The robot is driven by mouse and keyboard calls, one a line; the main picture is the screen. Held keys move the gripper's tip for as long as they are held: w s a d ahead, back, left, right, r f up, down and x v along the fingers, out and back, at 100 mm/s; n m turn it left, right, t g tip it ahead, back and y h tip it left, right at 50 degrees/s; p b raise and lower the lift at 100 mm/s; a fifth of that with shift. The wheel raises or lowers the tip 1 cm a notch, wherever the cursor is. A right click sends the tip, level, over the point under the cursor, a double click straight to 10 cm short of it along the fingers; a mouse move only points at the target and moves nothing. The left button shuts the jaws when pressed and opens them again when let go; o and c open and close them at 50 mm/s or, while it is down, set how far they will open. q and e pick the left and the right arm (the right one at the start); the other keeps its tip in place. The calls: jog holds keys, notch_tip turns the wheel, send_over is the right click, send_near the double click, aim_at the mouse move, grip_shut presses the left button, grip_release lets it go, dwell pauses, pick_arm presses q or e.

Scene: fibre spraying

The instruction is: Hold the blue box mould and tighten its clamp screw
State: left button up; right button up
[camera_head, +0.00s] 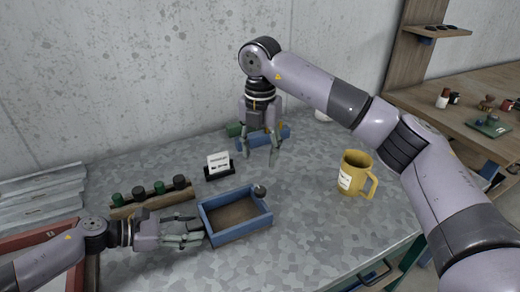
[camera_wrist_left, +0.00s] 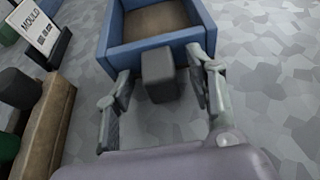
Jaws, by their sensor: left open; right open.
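The blue box mould (camera_head: 204,222) sits on the grey speckled table, open at the top with a brown inside. A dark round knob (camera_head: 260,191), perhaps the clamp screw, is at its far right corner. My left gripper (camera_head: 197,232) is open at the mould's left side. In the left wrist view, its fingers stand on either side of a grey block (camera_wrist_left: 158,74) at the mould's near wall (camera_wrist_left: 125,54), with gaps visible. My right gripper (camera_head: 262,152) is open and empty, pointing down above the table behind the mould.
A small sign (camera_head: 218,163) stands behind the mould. A wooden rack (camera_head: 152,203) with several dark and green knobs is at left. A yellow mug (camera_head: 354,173) stands at right. Blue and green pieces (camera_head: 234,130) lie behind my right gripper. Table between mould and mug is clear.

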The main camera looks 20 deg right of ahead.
pick_arm(q)
jog(key=v, duration=1.2)
jog(key=shift+r, duration=0.1)
notch_tip(320, 180, up, 7)
jog(key=p, duration=0.3)
dwell(0.7)
dwell(0.5)
